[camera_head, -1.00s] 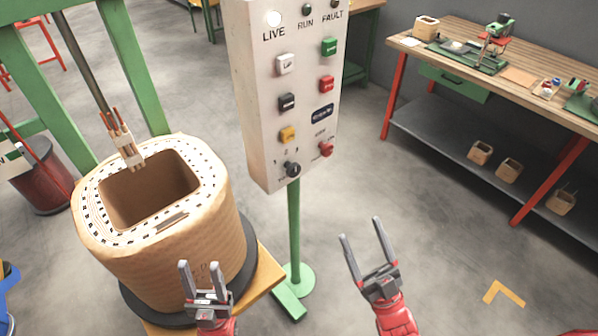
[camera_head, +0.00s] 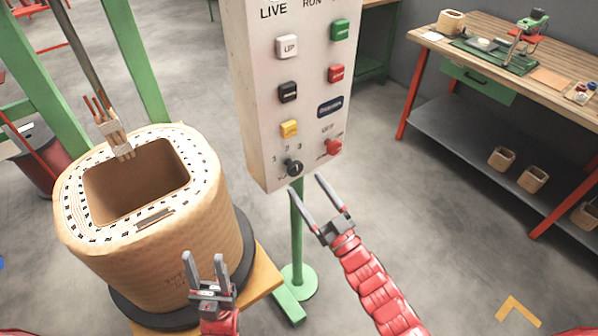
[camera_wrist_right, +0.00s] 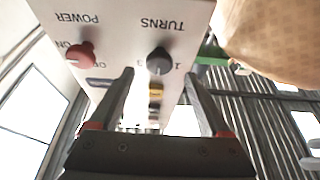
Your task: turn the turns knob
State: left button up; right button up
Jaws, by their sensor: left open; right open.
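The turns knob (camera_head: 294,168) is a small black rotary knob at the lower left of the white control panel (camera_head: 262,120), with the numbers 1, 2 and 3 around it. In the right wrist view the knob (camera_wrist_right: 159,61) sits under the word TURNS, ahead of the fingers and between their lines. My right gripper (camera_head: 306,184) is open and empty, just below and in front of the knob, apart from it as far as I can see. It also shows in the right wrist view (camera_wrist_right: 158,85). My left gripper (camera_head: 205,258) is open and empty in front of the coil.
A red power knob (camera_head: 333,147) is right of the turns knob, with several buttons above. The large coil (camera_head: 150,262) stands left on a turntable. A green post (camera_head: 297,235) carries the panel. A workbench (camera_head: 480,40) stands at the right, with open floor before it.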

aim_at(297, 172)
jog(key=shift+x, duration=2.3)
jog(key=shift+f, duration=0.1)
jog(key=shift+c, duration=0.3)
grip_shut()
